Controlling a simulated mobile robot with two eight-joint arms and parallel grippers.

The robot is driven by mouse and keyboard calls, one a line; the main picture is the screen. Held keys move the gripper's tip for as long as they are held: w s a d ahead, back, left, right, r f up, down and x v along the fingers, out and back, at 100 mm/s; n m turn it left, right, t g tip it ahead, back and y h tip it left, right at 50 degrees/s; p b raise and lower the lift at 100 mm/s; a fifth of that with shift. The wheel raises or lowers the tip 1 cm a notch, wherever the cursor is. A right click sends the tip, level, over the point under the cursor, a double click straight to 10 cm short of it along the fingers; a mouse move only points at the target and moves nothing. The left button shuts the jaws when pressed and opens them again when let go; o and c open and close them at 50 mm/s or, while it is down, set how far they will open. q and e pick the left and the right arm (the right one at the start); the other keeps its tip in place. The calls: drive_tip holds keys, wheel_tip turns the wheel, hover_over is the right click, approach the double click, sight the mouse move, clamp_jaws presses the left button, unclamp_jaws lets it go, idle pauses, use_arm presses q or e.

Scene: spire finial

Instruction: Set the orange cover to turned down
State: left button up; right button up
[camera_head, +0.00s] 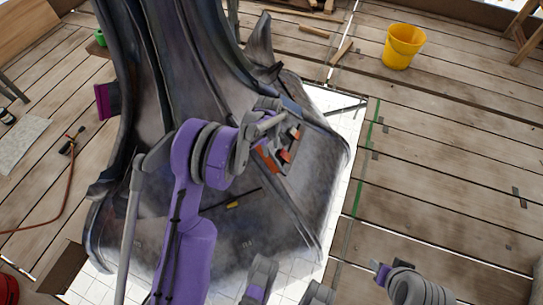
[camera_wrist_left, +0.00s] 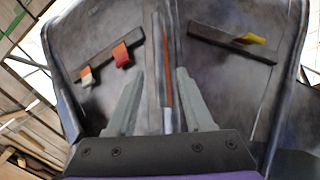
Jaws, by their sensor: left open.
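My left gripper (camera_head: 280,120) is in front of the dark spire finial (camera_head: 225,235). Neither touches the fingers.
An orange strip (camera_wrist_left: 167,70) runs up a ridge between the fingers' lines. A second bar on the right carries a yellow tab (camera_wrist_left: 253,38). A yellow bucket (camera_head: 403,46) stands on the planks at the back right. The plank floor right of the finial is mostly clear.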

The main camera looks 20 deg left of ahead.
sight(271, 154)
use_arm(q)
wheel_tip(271, 154, down, 6)
drive_tip(key=shift+w+r+b, duration=0.1)
drive_tip(key=shift+b, duration=0.35)
clamp_jaws()
idle(1.2)
